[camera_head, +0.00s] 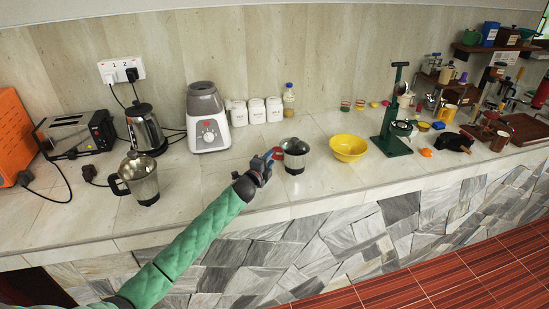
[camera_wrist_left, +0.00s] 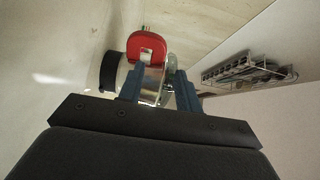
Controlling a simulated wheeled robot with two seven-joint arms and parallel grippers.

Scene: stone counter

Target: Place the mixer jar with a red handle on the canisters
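The mixer jar with a red handle (camera_head: 295,160) stands upright on the counter, with a dark lid and a metal body. Its red handle (camera_head: 277,153) faces left, toward my left gripper. The handle also shows in the left wrist view (camera_wrist_left: 147,45). My left gripper (camera_head: 265,163) is at the jar's left side, close to the handle. In the left wrist view its blue fingers (camera_wrist_left: 160,88) are apart, with the jar ahead between them; contact is not clear. Several white canisters (camera_head: 257,112) stand in a row by the back wall. My right gripper is not in view.
A grey blender base (camera_head: 207,120) stands left of the canisters, and a bottle (camera_head: 289,100) right of them. A yellow bowl (camera_head: 348,147) is right of the jar. Another metal jar (camera_head: 141,180) stands left. Counter between jar and canisters is clear.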

